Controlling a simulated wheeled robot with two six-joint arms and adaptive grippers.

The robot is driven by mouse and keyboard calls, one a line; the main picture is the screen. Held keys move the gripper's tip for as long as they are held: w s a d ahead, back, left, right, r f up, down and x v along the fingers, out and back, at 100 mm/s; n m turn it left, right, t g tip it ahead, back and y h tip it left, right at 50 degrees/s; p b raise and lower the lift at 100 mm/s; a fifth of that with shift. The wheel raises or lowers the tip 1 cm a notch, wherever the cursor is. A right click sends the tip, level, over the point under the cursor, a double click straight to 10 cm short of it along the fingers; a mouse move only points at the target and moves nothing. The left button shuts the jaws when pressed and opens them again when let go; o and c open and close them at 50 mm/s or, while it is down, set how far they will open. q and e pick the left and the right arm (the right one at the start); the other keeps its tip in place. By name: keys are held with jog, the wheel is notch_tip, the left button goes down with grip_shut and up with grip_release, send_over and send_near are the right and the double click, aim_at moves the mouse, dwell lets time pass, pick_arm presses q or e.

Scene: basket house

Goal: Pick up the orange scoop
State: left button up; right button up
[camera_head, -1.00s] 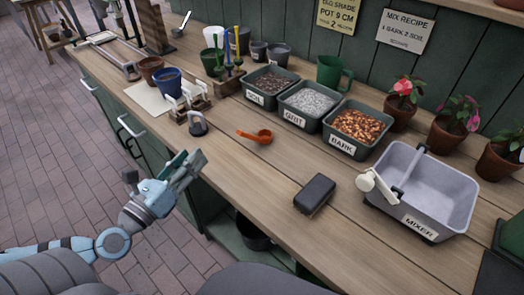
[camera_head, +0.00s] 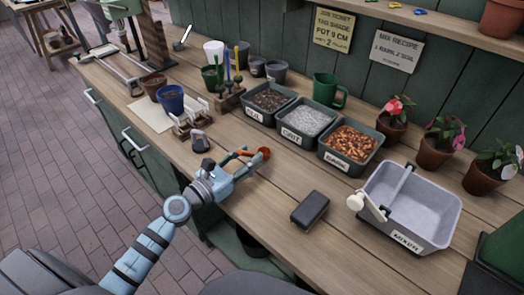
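The orange scoop (camera_head: 265,153) lies on the wooden bench in front of the bins, its bowl to the right and its handle to the left. My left gripper (camera_head: 246,162) is at the scoop, with its fingers over or beside the handle and partly hiding it. Whether the fingers touch or close on the handle cannot be made out. The bowl is in plain view just beyond the fingertips. My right gripper is not in view.
Behind the scoop stand bins of soil (camera_head: 270,101), grit (camera_head: 308,124) and bark (camera_head: 351,150). A dark block (camera_head: 310,209) lies to the right, before the grey mixer tub (camera_head: 418,208).

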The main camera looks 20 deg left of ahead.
pick_arm(q)
jog(key=shift+w+d, duration=0.25)
jog(key=shift+w, duration=0.3)
grip_shut()
jog(key=shift+s, duration=0.1)
